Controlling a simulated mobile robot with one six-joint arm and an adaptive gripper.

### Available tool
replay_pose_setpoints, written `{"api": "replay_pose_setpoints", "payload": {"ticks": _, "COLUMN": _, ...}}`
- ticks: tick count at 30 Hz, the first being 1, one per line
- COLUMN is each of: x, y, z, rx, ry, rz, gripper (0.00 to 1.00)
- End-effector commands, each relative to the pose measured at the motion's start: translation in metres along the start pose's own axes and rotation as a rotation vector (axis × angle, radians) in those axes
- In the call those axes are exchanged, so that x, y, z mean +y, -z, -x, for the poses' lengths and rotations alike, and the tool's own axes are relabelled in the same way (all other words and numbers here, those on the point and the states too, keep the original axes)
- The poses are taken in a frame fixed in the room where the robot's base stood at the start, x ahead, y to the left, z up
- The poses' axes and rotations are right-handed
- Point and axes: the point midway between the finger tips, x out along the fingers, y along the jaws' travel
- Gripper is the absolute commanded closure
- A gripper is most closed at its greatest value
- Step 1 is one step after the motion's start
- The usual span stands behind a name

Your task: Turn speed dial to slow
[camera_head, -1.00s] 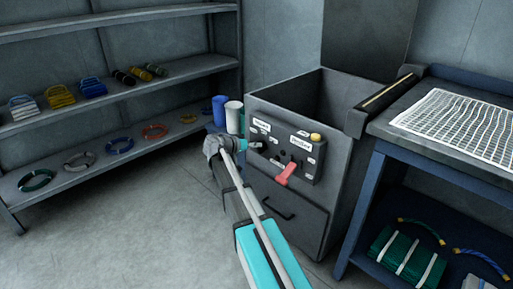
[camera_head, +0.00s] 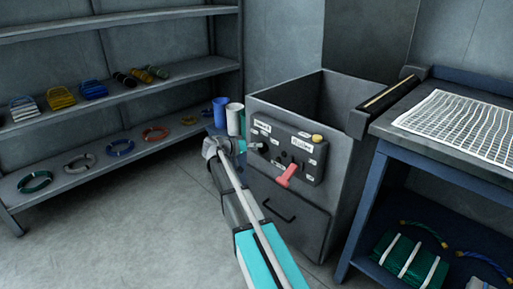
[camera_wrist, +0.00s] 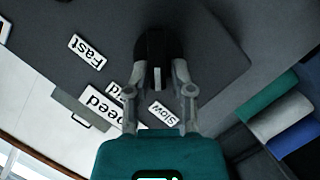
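The speed dial (camera_wrist: 157,49) is a dark round knob with a raised grip and a pale line, on the control panel (camera_head: 310,168) of a grey box. In the wrist view, a "Fast" label (camera_wrist: 87,52) is at the upper left and a "Slow" label (camera_wrist: 161,113) is below the dial. A partly hidden "Speed" label (camera_wrist: 101,107) is at the lower left. My gripper (camera_wrist: 159,76) is at the dial, its fingers apart on either side of the raised grip. Contact with the grip cannot be made out. In the head view, my gripper (camera_head: 251,146) covers the dial.
A red lever (camera_head: 287,175) and a yellow button (camera_head: 317,138) are on the same panel, right of my gripper. Blue, white and green cylinders (camera_head: 234,118) stand behind my gripper. A workbench with a net (camera_head: 465,125) is at right; shelves (camera_head: 110,165) stand at left.

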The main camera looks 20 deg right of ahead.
Motion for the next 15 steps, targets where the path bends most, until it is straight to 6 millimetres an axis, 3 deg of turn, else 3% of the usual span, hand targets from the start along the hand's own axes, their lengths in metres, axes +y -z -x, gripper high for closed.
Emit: {"api": "replay_pose_setpoints", "payload": {"ticks": 15, "x": 0.0004, "y": 0.0004, "z": -0.0001, "rx": 0.002, "ry": -0.002, "rz": -0.001, "gripper": 0.46}}
